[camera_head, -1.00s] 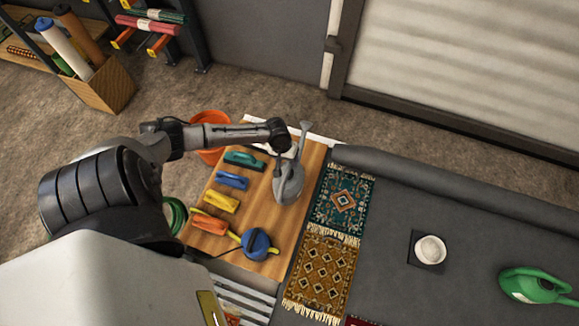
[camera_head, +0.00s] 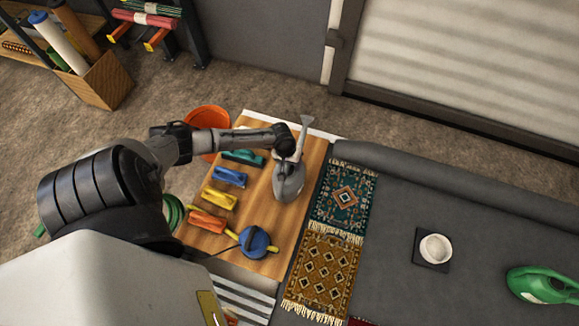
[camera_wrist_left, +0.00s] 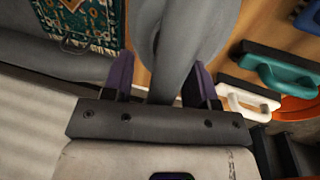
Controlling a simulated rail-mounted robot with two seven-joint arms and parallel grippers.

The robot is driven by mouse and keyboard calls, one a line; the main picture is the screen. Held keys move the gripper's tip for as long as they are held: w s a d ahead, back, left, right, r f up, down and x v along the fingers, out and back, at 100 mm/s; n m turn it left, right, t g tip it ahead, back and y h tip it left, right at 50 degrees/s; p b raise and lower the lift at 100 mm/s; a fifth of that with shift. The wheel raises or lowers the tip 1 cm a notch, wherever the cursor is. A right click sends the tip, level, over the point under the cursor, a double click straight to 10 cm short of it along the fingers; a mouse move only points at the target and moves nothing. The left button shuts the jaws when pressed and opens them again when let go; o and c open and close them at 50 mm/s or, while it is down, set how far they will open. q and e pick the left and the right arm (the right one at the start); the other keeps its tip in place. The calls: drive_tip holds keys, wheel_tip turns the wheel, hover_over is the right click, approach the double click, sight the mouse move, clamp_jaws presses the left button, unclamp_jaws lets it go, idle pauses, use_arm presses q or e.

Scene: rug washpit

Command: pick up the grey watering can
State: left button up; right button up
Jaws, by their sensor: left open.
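The grey watering can (camera_head: 289,184) stands on the wooden board, with its long spout and flared end pointing to the back. My left gripper (camera_head: 289,158) is over the spout side of the can, partly hidden by my own wrist. In the left wrist view the can's body (camera_wrist_left: 190,25) fills the top middle. There my left gripper (camera_wrist_left: 160,82) is open, with a dark finger on each side of a narrow grey part of the can that looks like the spout. I cannot tell whether either finger touches it. My right gripper is not in view.
The wooden board (camera_head: 262,215) holds several brushes left of the can and a blue round tool (camera_head: 255,242). An orange bucket (camera_head: 207,118) stands behind. Patterned rugs (camera_head: 345,197) lie right of the board.

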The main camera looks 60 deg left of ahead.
use_arm(q)
drive_tip(key=shift+c, duration=0.3)
clamp_jaws()
drive_tip(key=shift+r, duration=0.15)
